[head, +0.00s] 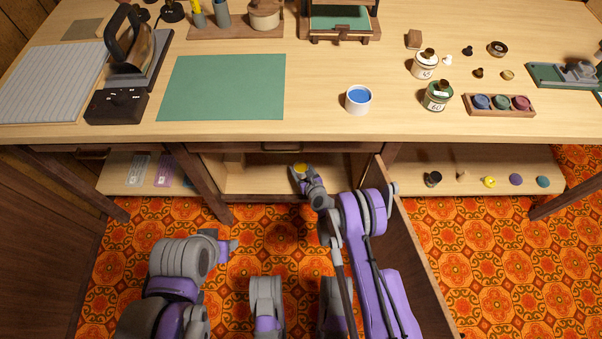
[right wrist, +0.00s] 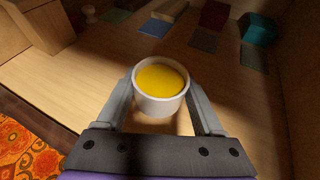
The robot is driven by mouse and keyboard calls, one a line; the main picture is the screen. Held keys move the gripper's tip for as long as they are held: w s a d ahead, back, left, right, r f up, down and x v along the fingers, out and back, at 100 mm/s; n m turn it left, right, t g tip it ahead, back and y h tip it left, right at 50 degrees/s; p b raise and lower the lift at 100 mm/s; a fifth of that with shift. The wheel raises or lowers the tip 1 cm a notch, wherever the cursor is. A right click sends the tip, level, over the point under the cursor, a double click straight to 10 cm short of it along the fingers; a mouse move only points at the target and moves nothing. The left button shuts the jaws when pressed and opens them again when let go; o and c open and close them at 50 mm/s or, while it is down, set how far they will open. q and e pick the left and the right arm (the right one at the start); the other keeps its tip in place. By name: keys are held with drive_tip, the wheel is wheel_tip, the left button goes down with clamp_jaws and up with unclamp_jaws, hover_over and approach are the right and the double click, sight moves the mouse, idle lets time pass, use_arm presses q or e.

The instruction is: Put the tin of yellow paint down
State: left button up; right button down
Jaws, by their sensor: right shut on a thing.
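The tin of yellow paint (right wrist: 160,103) is a small white round tin, open at the top, with yellow paint inside. My right gripper (right wrist: 160,100) is shut on it, one finger on each side. The tin looks upright. In the head view the yellow top (head: 300,168) shows at my right gripper (head: 303,175), at the open cupboard under the bench. The wooden cupboard floor (right wrist: 85,75) lies below the tin; I cannot tell whether they touch. My left arm is folded at lower left, and its fingers do not show.
Coloured cards (right wrist: 205,40) and several blocks lie deeper in the cupboard. The open door (head: 415,255) stands right of my right arm. On the bench above are a blue paint tin (head: 358,104), a green mat (head: 222,88) and jars. Small items sit on the right shelf (head: 463,165).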

sight(301, 173)
drive_tip(key=shift+f+b, duration=0.45)
drive_tip(key=shift+f, duration=1.25)
drive_tip(key=shift+f, duration=0.1)
unclamp_jaws()
